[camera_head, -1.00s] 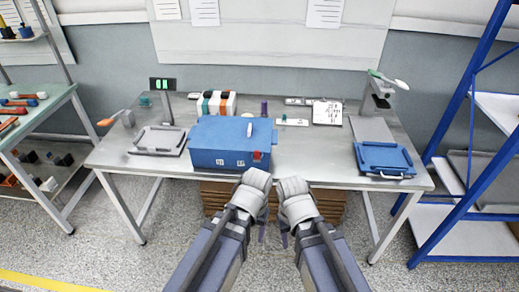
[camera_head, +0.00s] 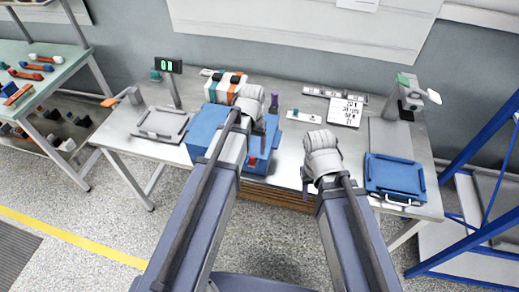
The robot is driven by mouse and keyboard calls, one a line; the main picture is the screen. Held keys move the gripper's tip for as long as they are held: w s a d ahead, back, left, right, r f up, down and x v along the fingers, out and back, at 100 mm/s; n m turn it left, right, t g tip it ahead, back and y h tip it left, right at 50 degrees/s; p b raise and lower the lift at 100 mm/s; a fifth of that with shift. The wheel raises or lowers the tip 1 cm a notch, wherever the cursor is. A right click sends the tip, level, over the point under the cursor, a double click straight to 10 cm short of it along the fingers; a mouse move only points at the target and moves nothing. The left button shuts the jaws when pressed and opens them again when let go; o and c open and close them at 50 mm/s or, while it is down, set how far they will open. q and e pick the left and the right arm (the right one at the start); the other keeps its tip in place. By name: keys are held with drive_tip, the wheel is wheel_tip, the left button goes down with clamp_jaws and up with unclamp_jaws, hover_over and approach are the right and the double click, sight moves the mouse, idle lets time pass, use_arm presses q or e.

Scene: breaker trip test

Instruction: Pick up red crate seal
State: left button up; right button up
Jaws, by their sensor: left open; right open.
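The blue crate (camera_head: 205,133) stands on the metal table, left of centre. A small red seal (camera_head: 251,161) shows low on the right part of its front. My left gripper (camera_head: 262,140) is over the right side of the crate, just above the seal; it is open, though its fingers are mostly hidden by my wrist. My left arm covers much of the crate's front and top. My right gripper (camera_head: 307,182) is open and empty over the table's front edge, right of the crate.
A grey tray (camera_head: 141,135) lies left of the crate, beside a post with a green display (camera_head: 168,66). Striped boxes (camera_head: 233,80) and a purple object (camera_head: 274,103) stand behind. A blue tray (camera_head: 394,173) lies at right. A blue rack (camera_head: 489,150) stands far right.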

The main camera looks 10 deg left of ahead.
sight(252, 158)
use_arm(q)
drive_tip(key=shift+f+b, duration=0.6)
drive_tip(key=shift+b, duration=0.15)
drive_tip(key=shift+w+f+b, duration=0.1)
drive_tip(key=shift+f+b, duration=0.6)
drive_tip(key=shift+f, duration=0.05)
drive_tip(key=f+b, duration=0.5)
drive_tip(key=shift+w+a+f, duration=0.1)
drive_tip(key=shift+w+a, duration=0.1)
drive_tip(key=shift+a, duration=0.15)
clamp_jaws()
